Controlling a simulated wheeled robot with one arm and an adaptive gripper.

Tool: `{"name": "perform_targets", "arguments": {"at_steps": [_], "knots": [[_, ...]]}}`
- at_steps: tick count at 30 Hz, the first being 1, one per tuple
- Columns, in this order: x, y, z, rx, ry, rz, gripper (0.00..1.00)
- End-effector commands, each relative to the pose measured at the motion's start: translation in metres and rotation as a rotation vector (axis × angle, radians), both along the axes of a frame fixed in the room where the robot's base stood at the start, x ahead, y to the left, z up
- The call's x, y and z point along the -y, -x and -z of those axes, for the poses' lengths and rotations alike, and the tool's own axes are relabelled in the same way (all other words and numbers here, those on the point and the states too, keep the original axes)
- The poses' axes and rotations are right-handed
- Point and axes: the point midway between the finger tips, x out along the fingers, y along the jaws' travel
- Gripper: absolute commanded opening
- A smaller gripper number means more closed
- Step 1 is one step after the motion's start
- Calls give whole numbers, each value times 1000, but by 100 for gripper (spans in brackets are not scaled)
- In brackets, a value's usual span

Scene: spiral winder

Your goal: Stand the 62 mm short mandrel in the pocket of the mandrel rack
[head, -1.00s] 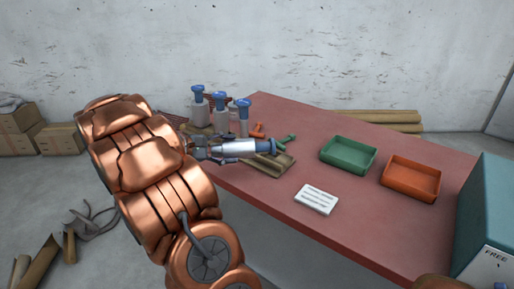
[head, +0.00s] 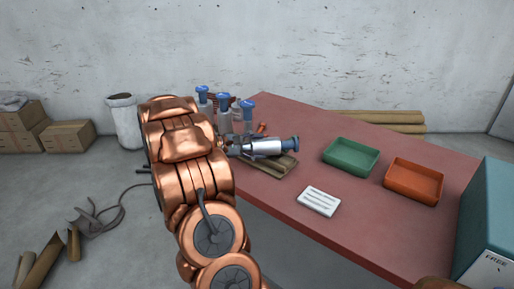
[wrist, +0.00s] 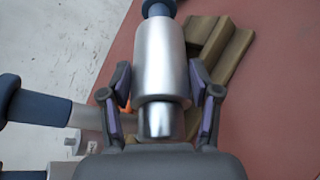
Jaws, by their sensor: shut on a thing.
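My gripper (wrist: 161,88) is shut on a silver mandrel (wrist: 161,58) with a dark blue end, and its fingers lie on both sides of the barrel. In the head view the held mandrel (head: 264,148) lies roughly level, blue end to the right, above a wooden grooved block (head: 272,168). I cannot tell whether it touches the block. Several similar mandrels (head: 247,116) with blue tops stand upright at the table's back left corner. I cannot make out the rack or a free pocket.
The red table (head: 345,215) carries a green tray (head: 351,157), an orange tray (head: 413,182) and a white label card (head: 318,202). A teal box (head: 487,215) stands at the right. Small orange parts (head: 262,128) lie behind the held mandrel.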

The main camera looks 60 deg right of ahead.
Motion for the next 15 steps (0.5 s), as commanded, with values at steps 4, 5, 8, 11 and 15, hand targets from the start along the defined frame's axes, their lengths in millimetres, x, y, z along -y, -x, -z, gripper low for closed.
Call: {"name": "perform_targets", "arguments": {"at_steps": [4,5,8,11,15], "knots": [[0,0,5,0,4,-1,9],[0,0,5,1,4,-1,9],[0,0,5,1,4,-1,9],[0,0,6,1,4,-1,9],[0,0,7,2,3,0,71]]}}
